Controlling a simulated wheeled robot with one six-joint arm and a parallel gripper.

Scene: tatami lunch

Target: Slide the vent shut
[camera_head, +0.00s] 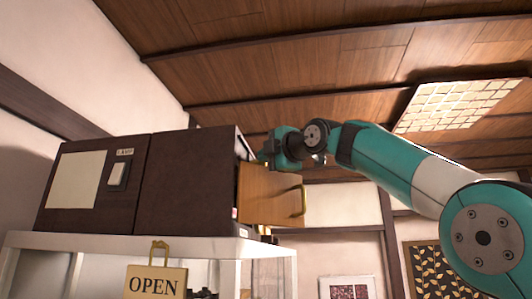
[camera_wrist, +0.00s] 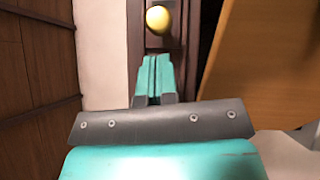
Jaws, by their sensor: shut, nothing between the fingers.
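My gripper (camera_head: 266,156) is shut and empty, at the right side of the dark brown cabinet (camera_head: 185,183), by the top of a light wooden door panel (camera_head: 268,192). In the wrist view its closed teal fingers (camera_wrist: 153,75) point at a round yellow knob (camera_wrist: 158,19) on a dark brown strip. The knob lies just beyond the fingertips; I cannot tell whether they touch. The knob may belong to the vent, but no vent opening is clear in either view. In the head view my gripper hides that spot.
The wooden panel stands out from the cabinet, with a brass handle (camera_head: 300,200); in the wrist view it is close at the right (camera_wrist: 265,65). The cabinet rests on a white shelf (camera_head: 150,243). An OPEN sign (camera_head: 155,283) hangs in front. A lamp switch (camera_head: 118,175) is on the cabinet.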

